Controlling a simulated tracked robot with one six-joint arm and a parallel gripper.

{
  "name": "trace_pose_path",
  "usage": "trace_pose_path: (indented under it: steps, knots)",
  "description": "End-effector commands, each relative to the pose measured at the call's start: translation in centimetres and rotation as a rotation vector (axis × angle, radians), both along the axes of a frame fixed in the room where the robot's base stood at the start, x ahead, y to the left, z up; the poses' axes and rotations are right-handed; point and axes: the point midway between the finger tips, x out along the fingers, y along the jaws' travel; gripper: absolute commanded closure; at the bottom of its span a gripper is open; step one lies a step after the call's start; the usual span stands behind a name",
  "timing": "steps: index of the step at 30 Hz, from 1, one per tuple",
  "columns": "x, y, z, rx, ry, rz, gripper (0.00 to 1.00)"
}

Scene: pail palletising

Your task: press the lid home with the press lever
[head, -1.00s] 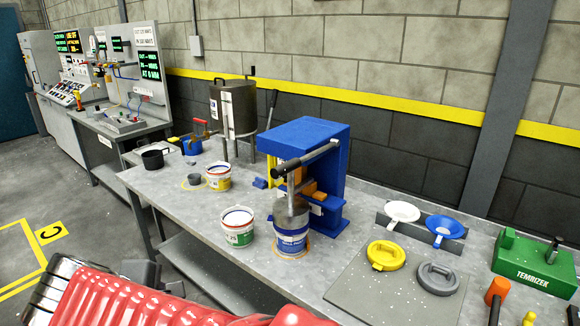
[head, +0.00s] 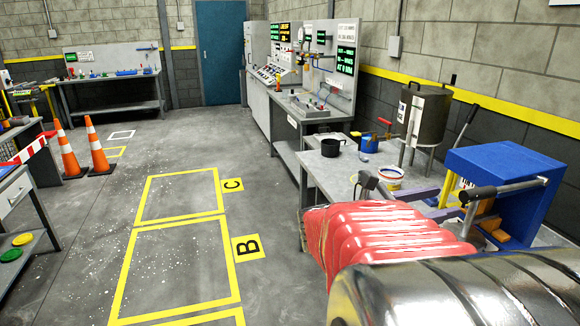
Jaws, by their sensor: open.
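The blue press (head: 505,170) stands on the grey bench at the right of the head view. Its press lever (head: 510,187) is a bar with a dark grip, lying nearly level across the press front. My gripper (head: 433,202) is in front of the press and left of the lever, apart from it.
A pail with a yellow band (head: 390,178) stands on the bench behind my gripper. A black pot (head: 331,146), a blue pot (head: 369,144) and a grey tank (head: 423,118) stand farther back. Yellow-outlined floor bays (head: 178,268) are clear at the left. Traffic cones (head: 97,148) stand beyond.

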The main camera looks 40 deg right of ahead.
Motion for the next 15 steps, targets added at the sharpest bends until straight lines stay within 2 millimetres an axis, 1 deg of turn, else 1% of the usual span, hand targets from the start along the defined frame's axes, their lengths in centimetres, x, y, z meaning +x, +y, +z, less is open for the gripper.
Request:
trace_pose_path:
  steps: [9, 15]
  knots:
    - [-0.03, -0.04, 0.00, 0.000, -0.002, 0.000, 0.60]
    - [-0.40, -0.88, 0.00, 0.000, -0.003, -0.001, 0.60]
